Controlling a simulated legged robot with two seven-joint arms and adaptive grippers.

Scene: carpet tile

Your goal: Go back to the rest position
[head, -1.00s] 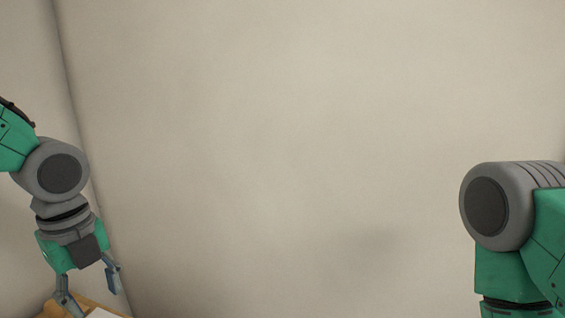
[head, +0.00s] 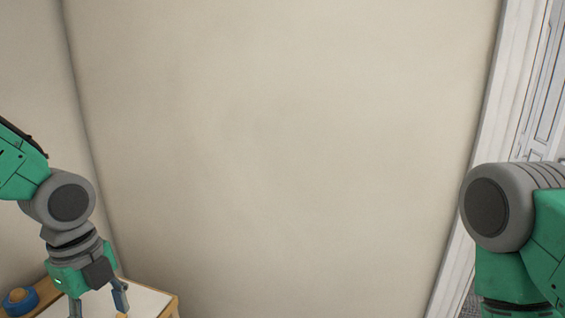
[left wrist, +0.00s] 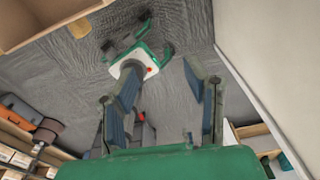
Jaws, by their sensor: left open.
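My left gripper (head: 98,303) hangs pointing down at the lower left of the head view, with its fingers apart and nothing seen between them. It overlaps the wood-edged table in the picture; whether it touches it I cannot tell. In the left wrist view the two fingers of my left gripper (left wrist: 163,78) stand apart with only the grey floor and things beyond between them. My right arm shows at the right edge of the head view, bent downward. Its gripper is below the picture and hidden.
A wood-edged table with a pale top (head: 150,301) stands at the lower left, with a blue round object (head: 22,301) near it. A plain wall (head: 280,150) fills the middle. A white door frame (head: 478,140) is at right. Shelves (left wrist: 22,140) show in the wrist view.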

